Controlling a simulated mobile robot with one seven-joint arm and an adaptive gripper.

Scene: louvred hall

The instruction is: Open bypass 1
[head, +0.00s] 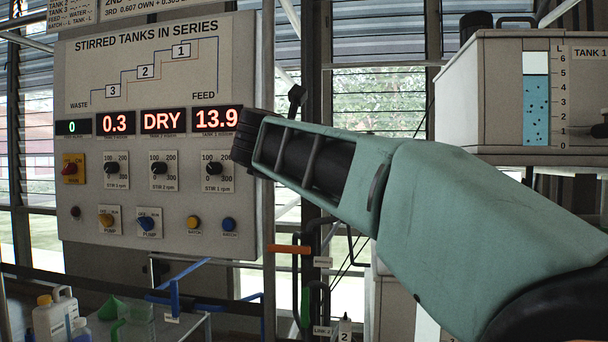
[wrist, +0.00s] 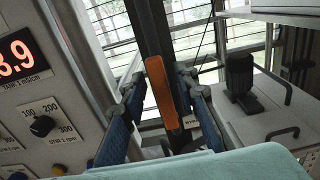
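An orange lever handle (head: 290,249) shows in the head view to the right of the panel's lower edge, lying level on dark pipework. A small label (head: 322,262) beside it is too small to read, so I cannot confirm it is bypass 1. In the wrist view the orange handle (wrist: 160,92) runs up and down the picture, between the two blue fingers of my gripper (wrist: 163,118). The gripper is open, with a gap visible on each side of the handle. In the head view the fingers are hidden from sight.
The control panel (head: 240,70) stands close at left, with its knobs facing out. Tank 1 (head: 500,90) is at the right. A green lever (head: 305,305) is below the orange one. A dark motor-like unit (wrist: 240,75) stands right of the gripper.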

